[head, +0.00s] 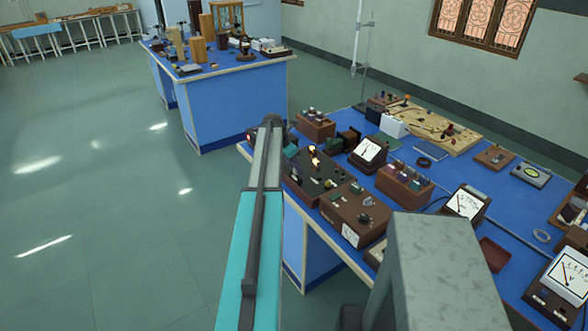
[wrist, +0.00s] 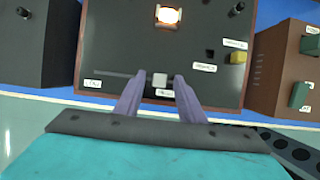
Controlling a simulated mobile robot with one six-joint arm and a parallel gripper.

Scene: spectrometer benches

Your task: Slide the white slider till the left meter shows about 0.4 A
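The white slider (wrist: 160,80) sits in a thin slot on a dark panel (wrist: 120,45) in the wrist view; the slot shows running to the left of it. My gripper (wrist: 159,78) has its two purple-grey fingers either side of the slider, with a small gap on each side, so it looks open. In the head view the wooden-framed panel (head: 328,186) stands near the bench's left edge; the slider and fingertips cannot be made out there. The leftmost white-faced meter (head: 369,150) stands behind the panel; its needle is too small to read.
A lit lamp (wrist: 168,15) glows on the panel. A yellow part (wrist: 238,57) and small labels are to the right. A wooden box with green parts (wrist: 300,60) stands close on the right, a dark box (wrist: 35,45) on the left. Another meter (head: 467,204) stands further right.

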